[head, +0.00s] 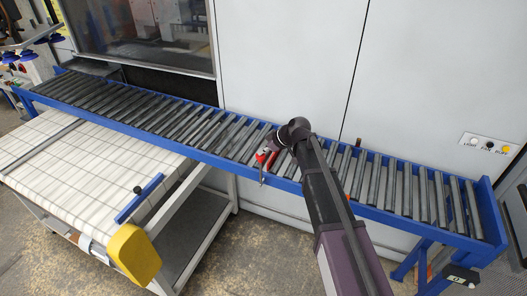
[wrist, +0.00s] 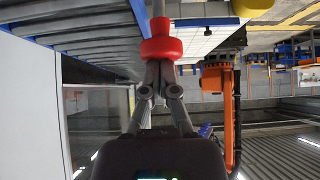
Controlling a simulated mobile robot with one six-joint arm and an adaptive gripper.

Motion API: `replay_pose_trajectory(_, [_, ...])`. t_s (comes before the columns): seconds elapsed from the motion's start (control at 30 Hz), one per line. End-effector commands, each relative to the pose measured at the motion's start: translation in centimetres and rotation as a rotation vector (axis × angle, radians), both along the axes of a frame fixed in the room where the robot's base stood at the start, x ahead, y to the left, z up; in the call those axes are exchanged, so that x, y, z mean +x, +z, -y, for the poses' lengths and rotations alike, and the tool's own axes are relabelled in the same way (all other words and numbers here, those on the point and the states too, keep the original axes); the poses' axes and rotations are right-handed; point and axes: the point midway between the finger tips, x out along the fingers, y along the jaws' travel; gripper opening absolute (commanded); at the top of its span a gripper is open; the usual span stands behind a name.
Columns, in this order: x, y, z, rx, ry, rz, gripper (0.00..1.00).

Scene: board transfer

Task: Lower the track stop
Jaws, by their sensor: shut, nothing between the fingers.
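The track stop shows as a red part (head: 265,157) at the near blue rail of the roller conveyor, about the middle of the head view. In the wrist view it is a red knob with a thick collar (wrist: 161,48), straight ahead of my fingertips. My gripper (wrist: 160,66) is shut and empty, with its fingers together just at the knob's collar. I cannot tell whether they touch it. In the head view my gripper is at the conveyor, close beside the red part, and my wrist partly hides this area.
The roller conveyor (head: 190,118) runs across the head view in a blue frame. A white gridded table (head: 70,160) with a yellow corner pad (head: 134,254) stands in front of it at left. A panel with buttons (head: 487,144) is on the wall at right.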

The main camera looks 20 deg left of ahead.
Motion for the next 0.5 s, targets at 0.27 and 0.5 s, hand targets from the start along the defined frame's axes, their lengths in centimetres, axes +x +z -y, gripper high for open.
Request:
replay_pose_trajectory(0.27, [0.0,-2.9,0.0,-0.001,0.001,-0.001,0.00])
replay_pose_trajectory(0.5, [0.0,-3.5,0.1,-0.002,0.001,-0.001,0.00])
